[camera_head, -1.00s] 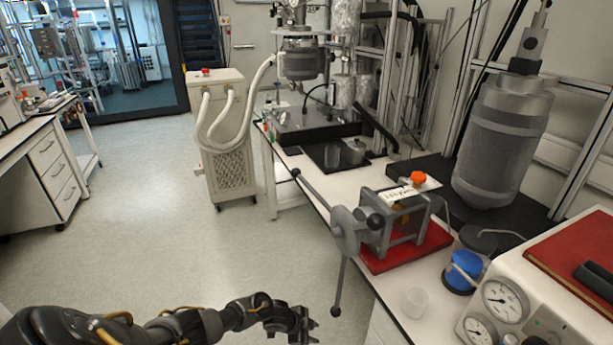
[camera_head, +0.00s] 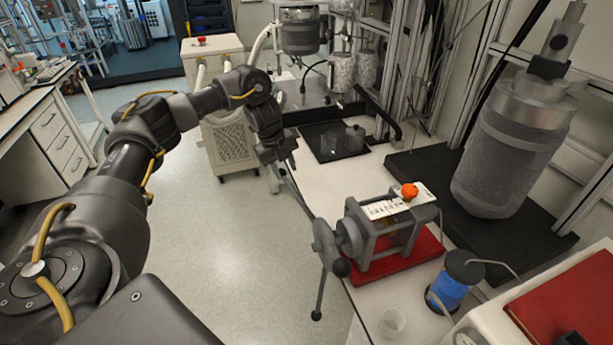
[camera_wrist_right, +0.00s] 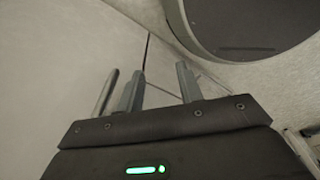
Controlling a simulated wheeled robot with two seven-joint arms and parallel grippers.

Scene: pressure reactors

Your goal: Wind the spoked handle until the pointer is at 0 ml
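The spoked handle (camera_head: 324,240) is on the near left end of a grey hand pump (camera_head: 370,245) on a red base (camera_head: 425,256). One spoke points up and left, one points down, and one with a dark ball end points toward me. A white scale plate (camera_head: 383,209) lies on top of the pump; its pointer and marks are too small to read. My left gripper (camera_head: 283,157) is at the outer end of the upper-left spoke; whether its fingers are closed on it cannot be told. My right gripper (camera_wrist_right: 160,88) shows in the right wrist view, fingers apart and empty.
An orange knob (camera_head: 409,191) sits by the scale plate. A blue-filled bottle (camera_head: 455,280) and a clear beaker (camera_head: 392,322) stand near the pump. A large grey vessel (camera_head: 512,145) is at the right.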

